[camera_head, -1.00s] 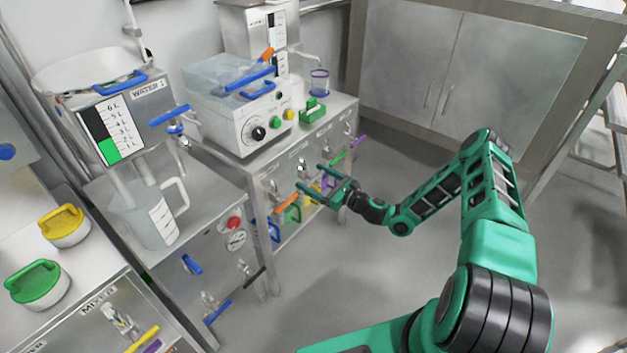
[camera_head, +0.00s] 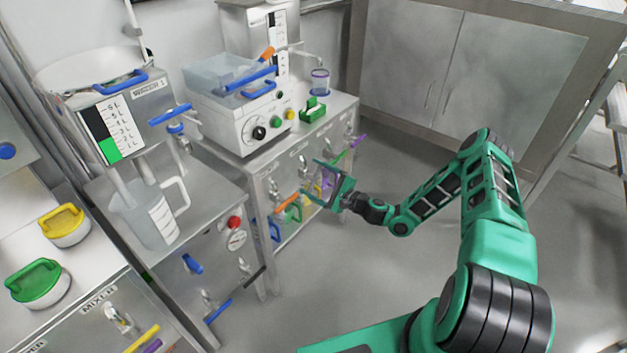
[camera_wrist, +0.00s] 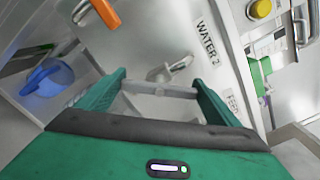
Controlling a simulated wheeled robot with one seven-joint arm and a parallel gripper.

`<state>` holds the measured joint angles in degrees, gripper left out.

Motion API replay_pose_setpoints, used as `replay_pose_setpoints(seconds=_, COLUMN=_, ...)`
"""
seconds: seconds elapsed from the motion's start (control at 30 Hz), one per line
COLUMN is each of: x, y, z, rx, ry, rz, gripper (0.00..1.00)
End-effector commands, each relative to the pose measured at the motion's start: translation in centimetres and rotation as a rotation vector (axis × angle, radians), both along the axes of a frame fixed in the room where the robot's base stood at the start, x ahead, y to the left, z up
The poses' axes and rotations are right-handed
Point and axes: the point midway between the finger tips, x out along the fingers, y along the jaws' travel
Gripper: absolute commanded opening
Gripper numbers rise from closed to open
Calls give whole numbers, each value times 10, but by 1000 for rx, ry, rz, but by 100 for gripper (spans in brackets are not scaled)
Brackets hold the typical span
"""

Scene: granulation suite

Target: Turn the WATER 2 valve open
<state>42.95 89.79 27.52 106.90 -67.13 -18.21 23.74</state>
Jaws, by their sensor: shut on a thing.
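The WATER 2 valve (camera_wrist: 172,70) is a small metal tap on the grey cabinet front, beside its WATER 2 label (camera_wrist: 207,42) in the wrist view. A pale grey bar handle (camera_wrist: 160,89) spans between my two fingers. My gripper (camera_wrist: 160,92) is shut on this handle, one finger at each end. In the head view my gripper (camera_head: 312,179) is at the front of the cabinet under the white control box, and it hides most of the valve. The handle lies roughly level in the wrist view.
The steel bench (camera_head: 320,125) is above.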

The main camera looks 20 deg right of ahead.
Motion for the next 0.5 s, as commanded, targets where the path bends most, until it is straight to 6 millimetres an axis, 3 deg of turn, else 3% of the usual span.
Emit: replay_pose_setpoints(seconds=0.5, x=-1, y=-1, z=-4, rx=-378, ry=-269, rz=-2, gripper=64)
